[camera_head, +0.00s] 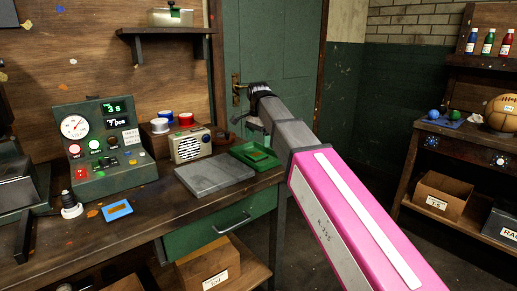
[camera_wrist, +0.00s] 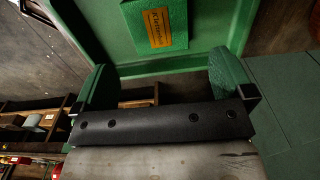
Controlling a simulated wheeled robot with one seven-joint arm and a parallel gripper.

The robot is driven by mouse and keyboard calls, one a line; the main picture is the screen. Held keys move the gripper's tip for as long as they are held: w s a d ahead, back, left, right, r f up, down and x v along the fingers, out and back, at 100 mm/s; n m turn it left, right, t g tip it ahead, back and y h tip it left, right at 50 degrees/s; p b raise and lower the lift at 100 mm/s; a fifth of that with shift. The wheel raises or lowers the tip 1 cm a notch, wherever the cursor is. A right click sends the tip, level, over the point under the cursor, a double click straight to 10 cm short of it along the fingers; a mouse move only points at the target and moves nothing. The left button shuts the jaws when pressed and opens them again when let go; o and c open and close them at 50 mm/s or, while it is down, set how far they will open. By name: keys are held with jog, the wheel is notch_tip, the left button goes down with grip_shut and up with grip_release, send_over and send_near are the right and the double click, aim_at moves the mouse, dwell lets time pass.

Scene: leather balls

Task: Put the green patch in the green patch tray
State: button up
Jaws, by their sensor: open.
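The green patch (camera_wrist: 155,25), a green piece with an orange label, lies inside the green patch tray (camera_wrist: 90,28) in the wrist view. In the head view the tray (camera_head: 238,154) is at the right end of the bench, with the patch (camera_head: 262,156) on its floor. My gripper (camera_wrist: 163,77) is open, with its two green fingertips apart and nothing between them. It is close to the tray's near wall and apart from the patch. In the head view my arm reaches beyond the tray, and the fingers are hard to make out.
A grey slab (camera_head: 213,177) lies left of the tray on the bench (camera_head: 160,222). A radio (camera_head: 190,147) stands behind the slab. A blue patch (camera_head: 118,210) lies front left, near a green gauge box (camera_head: 103,150). A shelf with a ball (camera_head: 503,113) stands at the right.

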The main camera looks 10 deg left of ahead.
aim_at(259, 153)
notch_tip(259, 153, up, 6)
jog(key=shift+r, duration=0.15)
dwell(0.5)
